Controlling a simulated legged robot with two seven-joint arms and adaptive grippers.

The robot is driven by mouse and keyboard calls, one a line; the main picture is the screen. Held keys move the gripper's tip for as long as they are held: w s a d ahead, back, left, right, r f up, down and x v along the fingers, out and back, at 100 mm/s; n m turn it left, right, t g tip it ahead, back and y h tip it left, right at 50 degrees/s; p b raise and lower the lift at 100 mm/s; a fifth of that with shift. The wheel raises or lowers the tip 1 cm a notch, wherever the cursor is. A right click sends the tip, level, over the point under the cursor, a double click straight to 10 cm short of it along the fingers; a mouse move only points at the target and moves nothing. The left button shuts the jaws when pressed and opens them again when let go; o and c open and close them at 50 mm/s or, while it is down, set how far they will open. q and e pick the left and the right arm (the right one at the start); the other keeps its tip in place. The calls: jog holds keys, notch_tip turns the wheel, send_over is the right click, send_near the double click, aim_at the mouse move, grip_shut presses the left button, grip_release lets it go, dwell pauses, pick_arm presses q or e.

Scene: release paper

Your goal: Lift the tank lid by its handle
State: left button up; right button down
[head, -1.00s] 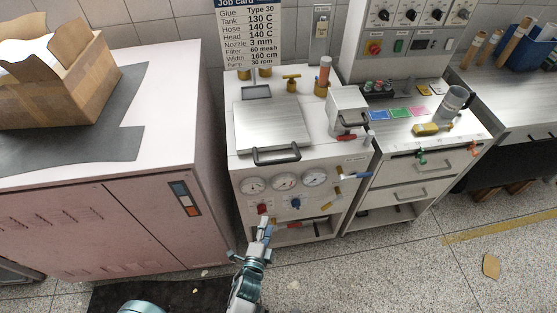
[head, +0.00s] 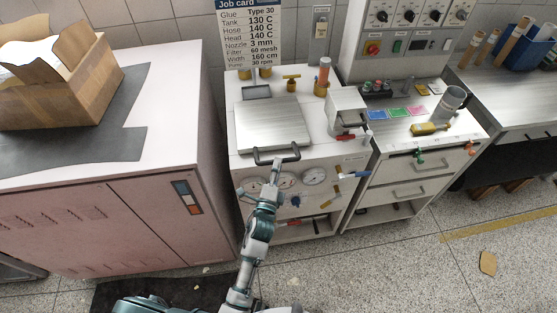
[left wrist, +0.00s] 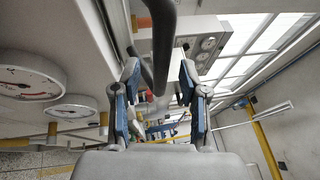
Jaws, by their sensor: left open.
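The tank lid (head: 272,124) is a flat brushed-metal plate lying on top of the white tank unit. Its dark bar handle (head: 258,157) sticks out at the lid's front edge. My left gripper (head: 278,166) is at the handle, in front of the lid, and overlaps part of the bar. In the left wrist view the two blue-padded fingers (left wrist: 159,70) stand apart, and the dark handle (left wrist: 162,35) shows in the gap between them. I cannot tell whether either finger touches the bar. My right gripper is not in view.
Round gauges (head: 314,176) sit on the tank's front panel just beneath the handle. A pink-white cabinet (head: 179,110) bearing a cardboard box (head: 75,95) is close on the left.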

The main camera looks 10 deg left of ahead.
pick_arm(q)
jog(key=shift+w+r, duration=0.15)
jog(key=shift+w, duration=0.55)
jog(key=shift+w+r, duration=0.1)
jog(key=shift+w, duration=0.55)
grip_shut()
